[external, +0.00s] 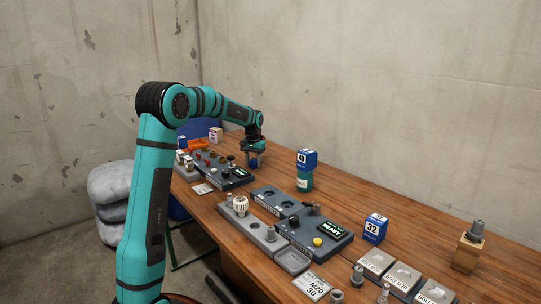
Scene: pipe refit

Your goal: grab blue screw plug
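My gripper (254,149) points down over the wooden table at the far end, just behind the far dark device with a green display. A small blue piece (254,161) shows right under its fingers. It may be the blue screw plug, but it is too small to tell. I cannot tell whether the fingers touch it or are around it, nor whether they are open or shut.
The far device (238,174) stands close to my gripper. A nearer device (320,240) reads READY. A blue box marked 32 (375,228) and several labelled grey blocks are nearer.

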